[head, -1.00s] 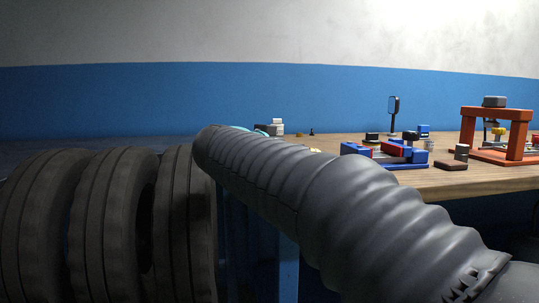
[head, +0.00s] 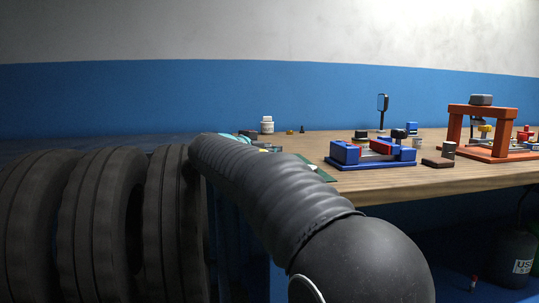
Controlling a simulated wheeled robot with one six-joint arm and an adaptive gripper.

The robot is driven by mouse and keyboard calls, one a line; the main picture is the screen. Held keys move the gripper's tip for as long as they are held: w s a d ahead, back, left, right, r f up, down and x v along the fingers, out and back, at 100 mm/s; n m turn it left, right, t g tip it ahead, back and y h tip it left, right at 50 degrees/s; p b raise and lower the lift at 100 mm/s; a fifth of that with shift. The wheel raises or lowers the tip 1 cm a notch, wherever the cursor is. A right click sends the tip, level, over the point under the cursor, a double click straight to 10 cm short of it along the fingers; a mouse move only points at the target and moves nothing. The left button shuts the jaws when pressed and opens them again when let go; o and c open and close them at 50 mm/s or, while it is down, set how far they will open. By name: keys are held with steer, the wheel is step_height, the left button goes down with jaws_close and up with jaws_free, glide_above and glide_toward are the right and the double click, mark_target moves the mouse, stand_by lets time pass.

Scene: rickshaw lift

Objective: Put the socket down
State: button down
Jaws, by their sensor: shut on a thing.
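My arm, in its dark ribbed sleeve, crosses the head view from the lower right to the near-left end of the wooden bench (head: 440,180). My gripper does not show; the sleeve hides the arm's far end. I cannot make out the socket. A teal thing (head: 236,137) shows just past the sleeve's far end, too small and covered to name.
A white jar (head: 267,126) and small pieces stand at the bench's back. A blue vise (head: 372,152), a round mirror on a stand (head: 383,110) and an orange press (head: 487,130) stand further right. Tyres (head: 95,225) fill the lower left. A dark gas bottle (head: 512,258) stands below.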

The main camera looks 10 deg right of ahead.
steer(key=shift+f+b, duration=0.35)
steer(key=shift+f, duration=0.2)
steer(key=c, duration=0.9)
jaws_free()
steer(key=shift+r+p, duration=0.25)
steer(key=shift+p, duration=0.5)
